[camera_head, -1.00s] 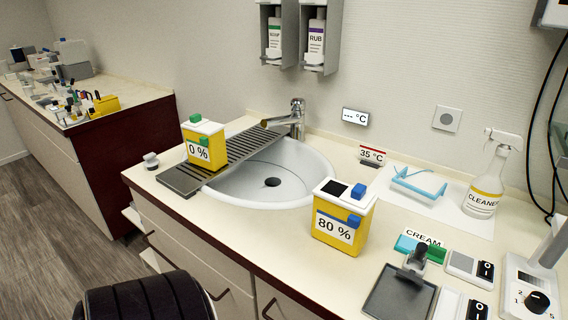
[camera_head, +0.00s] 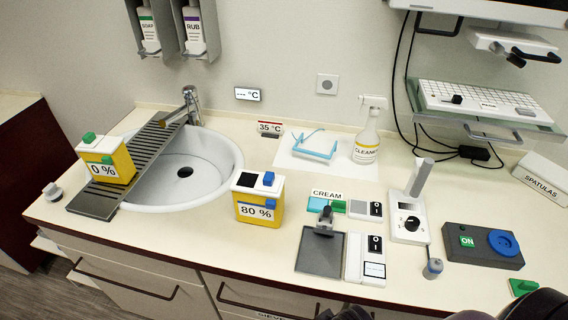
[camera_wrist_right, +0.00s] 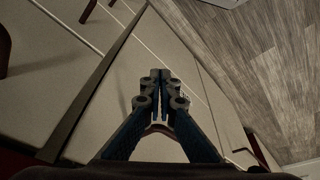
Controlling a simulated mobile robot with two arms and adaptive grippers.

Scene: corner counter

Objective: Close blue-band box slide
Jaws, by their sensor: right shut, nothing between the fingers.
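The blue-band box (camera_head: 258,200) is a yellow box with a white top and an "80 %" label, upright on the counter right of the sink. Its top has a dark square opening (camera_head: 246,180) with a small blue slide knob (camera_head: 268,178) to the right of it, so the opening is uncovered. A blue patch sits at the front right near the label. My right gripper (camera_wrist_right: 159,76) shows in the right wrist view, shut and empty, over floor and cabinet fronts, away from the box. My left gripper is not in view.
A green-knobbed yellow box (camera_head: 108,160) labelled "0 %" stands on the drain rack (camera_head: 95,203) by the sink (camera_head: 215,165). Right of the blue-band box are a grey plate device (camera_head: 320,255), small scales and a cleaner bottle (camera_head: 366,135). Counter in front of the box is clear.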

